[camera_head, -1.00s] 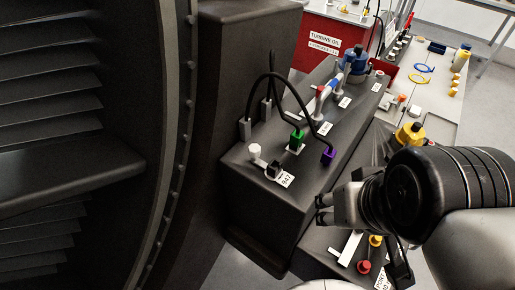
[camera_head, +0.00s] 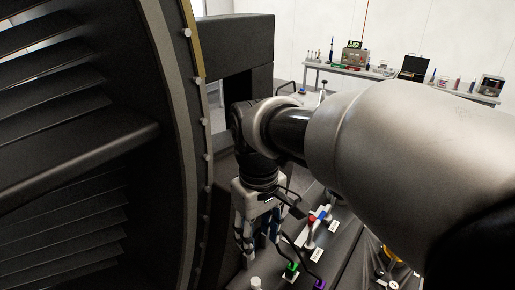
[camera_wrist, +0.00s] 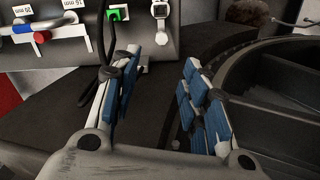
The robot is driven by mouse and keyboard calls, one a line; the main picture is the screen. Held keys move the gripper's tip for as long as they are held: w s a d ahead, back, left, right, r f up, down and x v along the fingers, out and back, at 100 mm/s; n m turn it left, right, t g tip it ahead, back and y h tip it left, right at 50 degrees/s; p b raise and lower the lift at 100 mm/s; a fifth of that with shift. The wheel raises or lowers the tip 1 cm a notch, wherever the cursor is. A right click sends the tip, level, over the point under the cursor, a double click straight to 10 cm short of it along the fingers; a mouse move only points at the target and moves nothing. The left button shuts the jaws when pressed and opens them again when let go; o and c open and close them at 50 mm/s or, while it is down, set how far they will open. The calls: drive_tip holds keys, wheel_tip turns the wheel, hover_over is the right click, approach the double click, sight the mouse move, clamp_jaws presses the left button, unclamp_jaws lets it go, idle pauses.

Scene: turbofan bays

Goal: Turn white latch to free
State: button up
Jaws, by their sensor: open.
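The white latch (camera_wrist: 160,10) shows at the top of the wrist view, on the dark panel to the right of a green block. Its upper end is cut off by the frame, so its turn position is unclear. In the head view a small white top, likely the same latch (camera_head: 256,284), shows at the bottom edge. My gripper (camera_head: 258,238) points down over the dark housing, above and behind that top in the picture. In the wrist view its blue-padded fingers (camera_wrist: 158,68) are spread, with nothing between them. They are apart from the latch.
A green block (camera_wrist: 118,14) with a black cable sits close beside the latch. A red and blue handle (camera_head: 316,216) and a purple plug (camera_head: 319,284) are on the same panel. The curved turbofan casing (camera_head: 185,150) stands close on the left. A bench (camera_head: 400,82) stands far back.

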sight(255, 281)
drive_tip(key=f, duration=0.5)
drive_tip(key=f+b, duration=0.1)
drive_tip(key=f, duration=0.5)
drive_tip(key=f+b, duration=0.1)
drive_tip(key=f, duration=0.5)
drive_tip(key=shift+w+a+f, duration=0.15)
drive_tip(key=shift+a, duration=0.2)
drive_tip(key=shift+c, duration=0.2)
clamp_jaws()
